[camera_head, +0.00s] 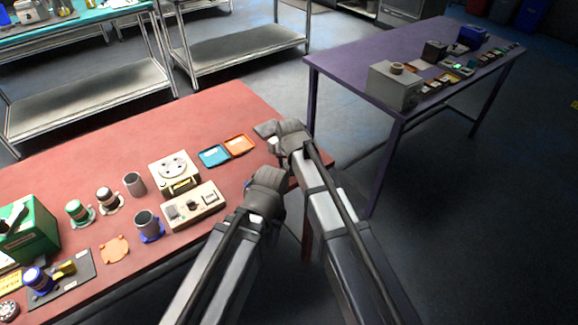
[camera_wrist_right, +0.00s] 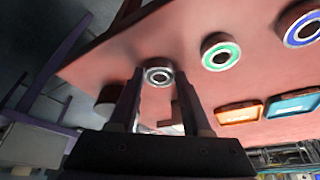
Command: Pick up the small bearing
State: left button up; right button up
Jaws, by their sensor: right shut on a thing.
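The small bearing (camera_wrist_right: 158,75) is a grey ring with a dark centre, held between the fingertips of my right gripper (camera_wrist_right: 156,79) in the right wrist view. That gripper is shut on it. I cannot tell whether the bearing still touches the red table. In the head view my right gripper (camera_head: 266,129) is over the table's right end, beside the orange tray, and the bearing is hidden there. My left gripper (camera_head: 252,190) is lower, near the table's front edge; its fingers are not clear.
A green-ringed bearing (camera_wrist_right: 221,52) and a blue-ringed one (camera_wrist_right: 301,28) lie on the red table (camera_head: 130,150). Orange (camera_head: 240,145) and blue (camera_head: 214,155) trays and cream devices (camera_head: 194,206) stand left of my grippers. A purple table (camera_head: 340,65) is at the right.

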grip_shut()
notch_tip(320, 180, up, 10)
jog(key=p, duration=1)
